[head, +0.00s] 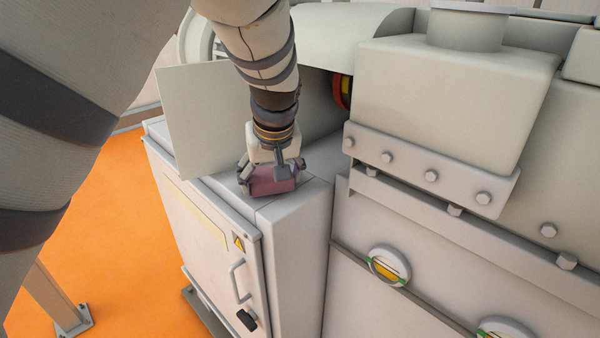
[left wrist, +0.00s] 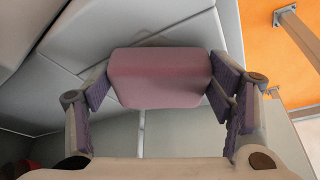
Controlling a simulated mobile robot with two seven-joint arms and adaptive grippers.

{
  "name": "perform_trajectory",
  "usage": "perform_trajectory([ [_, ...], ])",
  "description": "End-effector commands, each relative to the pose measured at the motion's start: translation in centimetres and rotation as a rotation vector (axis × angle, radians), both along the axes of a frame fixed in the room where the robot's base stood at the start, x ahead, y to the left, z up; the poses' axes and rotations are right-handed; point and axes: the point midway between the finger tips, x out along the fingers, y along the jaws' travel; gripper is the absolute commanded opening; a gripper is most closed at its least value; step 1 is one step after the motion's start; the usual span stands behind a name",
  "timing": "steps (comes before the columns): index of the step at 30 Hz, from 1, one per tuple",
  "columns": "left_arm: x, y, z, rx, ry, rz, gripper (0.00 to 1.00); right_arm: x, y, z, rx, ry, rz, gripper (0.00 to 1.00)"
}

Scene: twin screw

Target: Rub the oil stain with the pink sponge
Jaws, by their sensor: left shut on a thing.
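The pink sponge (head: 272,182) is between the fingers of my left gripper (head: 268,174), over the top of the white cabinet (head: 300,215). My left gripper is shut on it. In the left wrist view the sponge (left wrist: 160,78) fills the space between the two padded fingers. I cannot tell whether the sponge touches the cabinet top. A faint brownish smudge, perhaps the oil stain (left wrist: 154,42), shows on the pale surface just beyond the sponge's far edge in the left wrist view. The sponge hides part of that surface. My right gripper is not in view.
A pale upright panel (head: 205,110) stands behind and left of the gripper. A large bolted machine housing (head: 450,110) rises to the right. The cabinet front has a handle (head: 238,282) and a warning label (head: 239,243). Open orange floor (head: 110,240) lies to the left.

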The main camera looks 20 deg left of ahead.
Motion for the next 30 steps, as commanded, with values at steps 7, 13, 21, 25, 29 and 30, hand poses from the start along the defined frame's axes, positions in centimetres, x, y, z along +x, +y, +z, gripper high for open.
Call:
perform_trajectory([
  [7,0.6,1.5,-0.3,-0.001,0.002,0.000,0.55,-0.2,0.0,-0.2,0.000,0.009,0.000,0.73],
  [13,1.4,3.3,-0.6,-0.001,0.003,0.003,0.55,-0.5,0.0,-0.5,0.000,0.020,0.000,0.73],
  [21,1.8,4.5,-0.6,0.000,0.003,0.001,0.55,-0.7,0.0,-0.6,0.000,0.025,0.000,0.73],
  [25,1.8,4.5,-0.4,-0.001,0.002,0.000,0.55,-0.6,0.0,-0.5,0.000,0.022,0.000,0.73],
  [29,1.8,4.5,1.6,0.000,-0.005,0.001,0.55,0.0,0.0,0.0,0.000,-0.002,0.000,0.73],
  [30,1.8,4.5,2.2,0.000,-0.007,0.000,0.55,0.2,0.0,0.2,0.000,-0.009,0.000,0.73],
])
